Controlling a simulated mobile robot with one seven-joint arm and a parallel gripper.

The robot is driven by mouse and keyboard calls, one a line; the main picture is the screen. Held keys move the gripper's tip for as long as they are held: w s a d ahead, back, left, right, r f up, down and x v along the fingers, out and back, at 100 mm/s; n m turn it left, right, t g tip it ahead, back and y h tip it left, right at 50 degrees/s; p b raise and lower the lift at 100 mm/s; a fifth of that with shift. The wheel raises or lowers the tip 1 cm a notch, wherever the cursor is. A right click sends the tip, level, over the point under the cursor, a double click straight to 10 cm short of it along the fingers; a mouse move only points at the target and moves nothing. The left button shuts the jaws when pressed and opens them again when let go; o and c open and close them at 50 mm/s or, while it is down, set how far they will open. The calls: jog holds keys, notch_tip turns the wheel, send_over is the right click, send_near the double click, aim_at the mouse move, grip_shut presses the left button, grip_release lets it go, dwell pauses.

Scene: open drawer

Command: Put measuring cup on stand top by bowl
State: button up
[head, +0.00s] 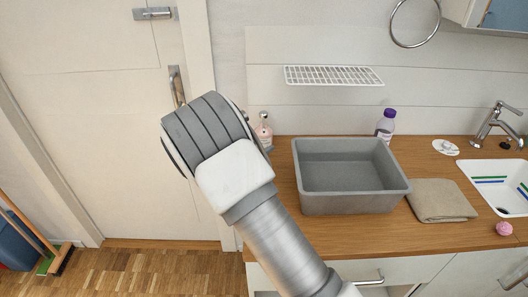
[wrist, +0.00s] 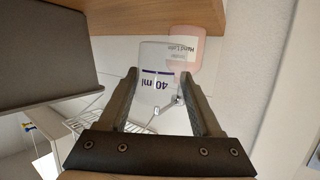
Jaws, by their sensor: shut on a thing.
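A clear measuring cup (wrist: 156,72) marked "40 ml" shows in the wrist view between the fingers of my gripper (wrist: 160,88), which is shut on it. The wrist view is upside down. In the head view my own arm hides the gripper and the cup. A grey rectangular basin, the only bowl-like thing on the top, (head: 352,202) sits on the wooden stand top (head: 440,237). It appears as a dark shape in the wrist view (wrist: 50,60). The cup is near the back left of the top, left of the basin; I cannot tell whether it touches the wood.
A pink lotion bottle (head: 264,131) stands at the back left, close behind the cup in the wrist view (wrist: 188,50). A purple-capped bottle (head: 386,125) stands behind the basin. A folded cloth (head: 441,200) lies right of it, near the sink (head: 490,180). A wire shelf (head: 333,76) hangs above.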

jog(key=shift+w+d, duration=0.55)
jog(key=shift+w, duration=0.35)
jog(key=shift+w+d+f+b, duration=0.1)
jog(key=shift+w+f+b, duration=0.05)
jog(key=shift+f, duration=0.7)
jog(key=shift+w+d+f+b, duration=0.1)
jog(key=shift+w+f+b, duration=0.05)
jog(key=shift+f, duration=0.7)
jog(key=shift+f, duration=0.1)
jog(key=shift+f, duration=0.15)
jog(key=o, duration=1.3)
